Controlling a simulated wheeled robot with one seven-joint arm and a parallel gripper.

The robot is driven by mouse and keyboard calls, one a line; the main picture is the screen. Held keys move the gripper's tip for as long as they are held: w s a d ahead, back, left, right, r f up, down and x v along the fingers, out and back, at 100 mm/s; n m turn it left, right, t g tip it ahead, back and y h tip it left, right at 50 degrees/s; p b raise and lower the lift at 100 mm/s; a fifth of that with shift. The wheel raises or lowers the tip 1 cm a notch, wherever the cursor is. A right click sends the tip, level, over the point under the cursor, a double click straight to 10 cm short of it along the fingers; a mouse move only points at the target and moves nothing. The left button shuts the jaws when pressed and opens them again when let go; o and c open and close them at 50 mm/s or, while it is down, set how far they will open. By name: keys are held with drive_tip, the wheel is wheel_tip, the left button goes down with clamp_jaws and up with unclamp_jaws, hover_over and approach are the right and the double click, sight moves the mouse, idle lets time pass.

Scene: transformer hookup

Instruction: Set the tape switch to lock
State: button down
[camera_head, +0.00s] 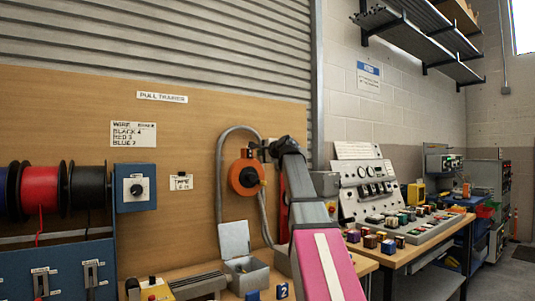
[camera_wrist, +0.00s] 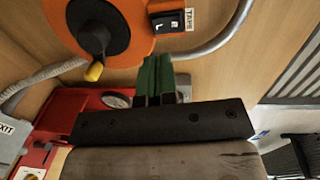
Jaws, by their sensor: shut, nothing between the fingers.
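The tape switch (camera_wrist: 167,22) is a small black rocker on the side of the orange tape reel in the wrist view, beside a white TAPE label. One half bears a white L-like mark; which side is pressed I cannot tell. The orange reel (camera_wrist: 60,15) has a black hub and a yellow crank knob (camera_wrist: 94,71). My gripper (camera_wrist: 157,60) has green fingers shut together and empty, just below the switch in the picture, with a small visible gap. In the head view the reel (camera_head: 243,178) hangs on the wooden wall, and my gripper (camera_head: 266,150) is at its upper right; the switch is hidden there.
A grey conduit (camera_wrist: 225,40) curves past the reel. A red device with a gauge (camera_wrist: 115,100) sits below it. In the head view, wire spools (camera_head: 40,188) are at left, an open grey box (camera_head: 240,262) below the reel, and a control panel bench (camera_head: 385,195) at right.

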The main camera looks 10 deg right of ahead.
sight(251, 157)
drive_tip(key=x, duration=0.6)
drive_tip(key=shift+w+a, duration=0.15)
drive_tip(key=shift+w, duration=0.2)
drive_tip(key=shift+w+a+f, duration=0.1)
drive_tip(key=shift+w+f, duration=0.1)
drive_tip(key=shift+w, duration=0.2)
drive_tip(key=shift+s+f, duration=0.2)
drive_tip(key=shift+s, duration=0.2)
drive_tip(key=f+v, duration=0.3)
drive_tip(key=v, duration=1)
drive_tip(key=shift+s+d, duration=0.25)
drive_tip(key=shift+s, duration=0.15)
